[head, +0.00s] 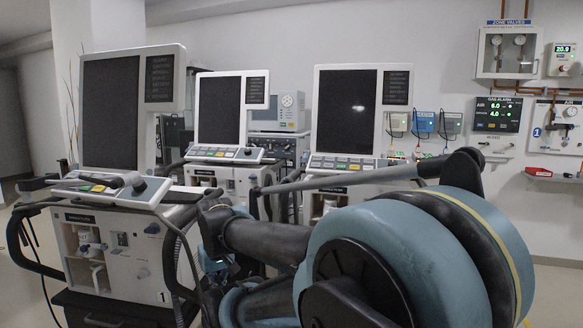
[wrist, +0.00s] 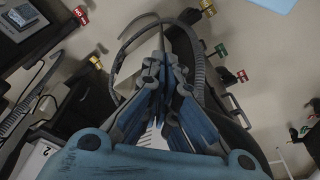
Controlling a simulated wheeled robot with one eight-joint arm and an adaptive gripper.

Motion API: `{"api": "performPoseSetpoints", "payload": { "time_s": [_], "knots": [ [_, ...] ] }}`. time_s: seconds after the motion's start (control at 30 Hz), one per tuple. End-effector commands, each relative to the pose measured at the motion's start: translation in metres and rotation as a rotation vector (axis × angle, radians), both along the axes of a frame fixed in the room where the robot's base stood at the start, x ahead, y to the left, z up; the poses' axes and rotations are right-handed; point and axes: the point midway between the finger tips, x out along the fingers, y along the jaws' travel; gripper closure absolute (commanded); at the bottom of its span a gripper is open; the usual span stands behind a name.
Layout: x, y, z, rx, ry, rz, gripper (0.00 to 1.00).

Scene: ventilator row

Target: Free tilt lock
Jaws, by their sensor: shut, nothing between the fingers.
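Three ventilators stand in a row, each with a dark tall screen: the left one (head: 110,112), the middle one (head: 219,112) and the right one (head: 344,112). The left ventilator's white body (head: 110,262) bears a "1". I cannot make out a tilt lock for certain in either view. My gripper (wrist: 164,68) shows in the wrist view with its blue and dark fingers close together, shut and empty. A curved grey corrugated hose (wrist: 125,50) and a pale panel lie behind the fingers; whether they touch is unclear. In the head view my arm hides the gripper's tips.
Hoses and a black handle rail (head: 38,262) stand out around the left ventilator. A grey monitor (head: 277,111) stands behind the row. Small coloured tags (wrist: 220,51) show in the wrist view.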

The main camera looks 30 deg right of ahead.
Motion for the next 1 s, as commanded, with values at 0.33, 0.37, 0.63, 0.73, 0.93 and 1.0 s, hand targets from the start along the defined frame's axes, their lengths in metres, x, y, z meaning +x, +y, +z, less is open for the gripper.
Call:
{"api": "performPoseSetpoints", "payload": {
  "time_s": [0.33, 0.37, 0.63, 0.73, 0.93, 1.0],
  "knots": [
    [-0.004, 0.0, 0.003, -0.001, -0.006, 0.001, 1.0],
    [-0.007, -0.001, 0.006, -0.004, -0.009, 0.001, 1.0],
    [0.023, -0.025, 0.048, -0.105, 0.029, 0.032, 1.0],
    [0.044, -0.043, 0.073, -0.169, 0.058, 0.055, 1.0],
    [0.087, -0.08, 0.117, -0.291, 0.123, 0.094, 1.0],
    [0.102, -0.094, 0.132, -0.333, 0.151, 0.107, 1.0]
  ]
}}
